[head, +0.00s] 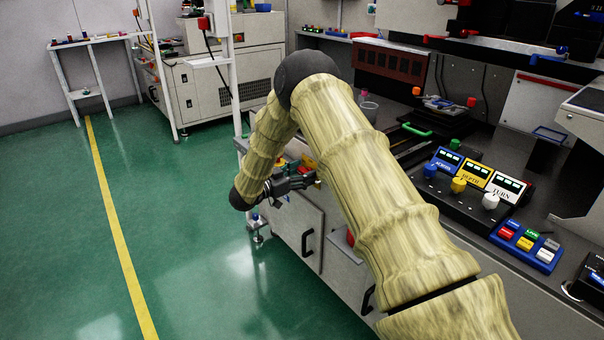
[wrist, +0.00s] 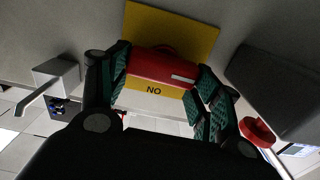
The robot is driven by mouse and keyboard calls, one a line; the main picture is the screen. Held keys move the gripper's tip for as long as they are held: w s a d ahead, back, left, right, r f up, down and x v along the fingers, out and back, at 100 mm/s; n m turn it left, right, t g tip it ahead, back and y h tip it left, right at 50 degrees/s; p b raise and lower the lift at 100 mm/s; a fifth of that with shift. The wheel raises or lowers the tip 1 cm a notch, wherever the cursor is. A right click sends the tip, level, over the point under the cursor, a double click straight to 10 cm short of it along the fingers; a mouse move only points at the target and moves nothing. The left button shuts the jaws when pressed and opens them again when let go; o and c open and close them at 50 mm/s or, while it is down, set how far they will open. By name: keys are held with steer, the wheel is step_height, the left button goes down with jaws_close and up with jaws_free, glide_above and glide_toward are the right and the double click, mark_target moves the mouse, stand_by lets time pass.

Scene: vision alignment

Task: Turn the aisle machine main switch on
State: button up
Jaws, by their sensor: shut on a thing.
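In the wrist view, the main switch is a red knob (wrist: 162,66) on a yellow plate (wrist: 203,28). The knob lies across the picture, with a white mark near its right end. Black letters that read "NO" in this picture show on the yellow below it. My gripper (wrist: 163,80) has its green-padded fingers on the left and right ends of the knob and is shut on it. In the head view my gripper (head: 305,180) is at the front of the grey machine cabinet, partly behind my arm. The knob is hard to make out there.
In the wrist view, a red round button (wrist: 257,132) sits close to the right finger, beside a dark box. A grey lever (wrist: 45,92) sticks out at left. The console with coloured knobs (head: 470,180) stands right of my arm. Green floor at left is clear.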

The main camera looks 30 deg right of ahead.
steer(key=m, duration=0.1)
steer(key=m+p, duration=0.1)
steer(key=m, duration=0.2)
steer(key=shift+s, duration=0.25)
steer(key=m, duration=0.4)
steer(key=f+m, duration=0.1)
steer(key=m, duration=0.8)
steer(key=shift+s+f, duration=0.15)
steer(key=shift+s, duration=0.2)
steer(key=shift+m, duration=0.4)
steer(key=o, duration=1)
